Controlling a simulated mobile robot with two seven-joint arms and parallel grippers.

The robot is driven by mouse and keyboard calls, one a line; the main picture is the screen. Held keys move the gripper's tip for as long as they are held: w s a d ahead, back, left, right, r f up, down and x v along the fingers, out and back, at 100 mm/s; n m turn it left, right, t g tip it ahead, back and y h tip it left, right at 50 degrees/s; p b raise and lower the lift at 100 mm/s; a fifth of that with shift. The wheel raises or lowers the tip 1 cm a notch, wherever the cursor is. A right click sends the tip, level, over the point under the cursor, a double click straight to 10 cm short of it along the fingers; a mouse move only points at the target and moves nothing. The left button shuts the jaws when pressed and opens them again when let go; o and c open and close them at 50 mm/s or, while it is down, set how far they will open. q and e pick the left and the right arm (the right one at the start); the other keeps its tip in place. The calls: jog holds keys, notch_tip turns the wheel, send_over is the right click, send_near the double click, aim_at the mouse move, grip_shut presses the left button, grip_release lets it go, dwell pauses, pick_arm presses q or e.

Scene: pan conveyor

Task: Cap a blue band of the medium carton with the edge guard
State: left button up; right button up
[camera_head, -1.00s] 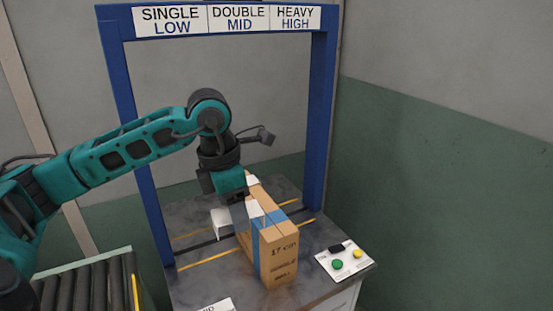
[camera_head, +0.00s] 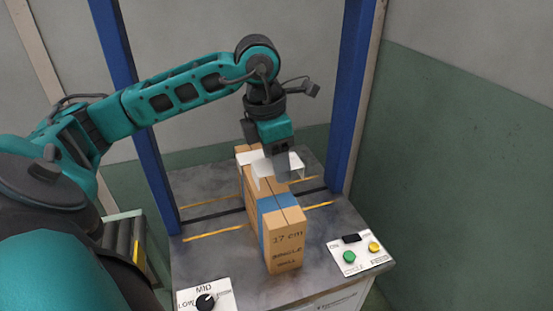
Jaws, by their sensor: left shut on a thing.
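The medium carton (camera_head: 283,247) is a tall, narrow brown box marked "17 cm", standing on the grey table under the blue frame. A blue band (camera_head: 270,204) runs over its top and down its side near the front end. My left gripper (camera_head: 284,172) points down above the far part of the carton, shut on the white edge guard (camera_head: 264,182). The guard is behind the blue band, apart from it in the picture. The gripper hides part of the guard, and I cannot tell whether the guard touches the carton. My right gripper is not in view.
A dial panel (camera_head: 205,297) lies at the front left. Blue posts (camera_head: 352,95) flank the table. A roller conveyor (camera_head: 122,235) is at the left, partly behind my arm.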

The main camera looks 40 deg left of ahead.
pick_arm(q)
jog(key=b, duration=0.5)
send_over(278, 202)
jog(key=shift+s+a+f, duration=0.1)
jog(key=shift+s+f, duration=0.05)
jog(key=shift+f, duration=2.75)
jog(key=shift+f, duration=0.15)
jog(key=shift+f+b, duration=0.35)
jog(key=shift+b, duration=0.2)
jog(key=shift+f+b, duration=0.65)
jog(key=shift+f, duration=0.1)
jog(key=o, duration=1.1)
jog(key=shift+r, duration=0.1)
jog(key=shift+c, duration=0.2)
